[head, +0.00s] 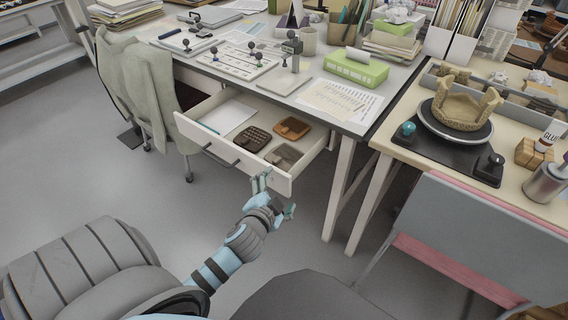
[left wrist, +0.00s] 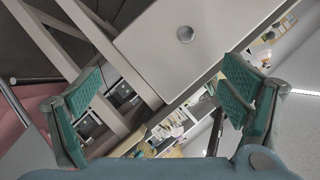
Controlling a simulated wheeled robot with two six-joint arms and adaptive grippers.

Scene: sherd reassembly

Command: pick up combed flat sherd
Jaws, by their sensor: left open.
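Three flat square pieces lie in the open drawer (head: 190,122) in the head view: a dark brown one with a ridged grid surface (head: 252,138), an orange-brown one (head: 292,128) and a grey-tan one (head: 284,157). I cannot tell for certain which is the combed flat sherd. My left gripper (head: 275,195) is open and empty, just outside and in front of the drawer's near right corner. My right gripper is not in view.
White paper (head: 228,117) lies in the drawer's left part. The desk above holds a green box (head: 356,67) and small stands. A partly built pot (head: 466,104) sits on a turntable on the right table. Chairs stand left (head: 150,90) and right (head: 480,235).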

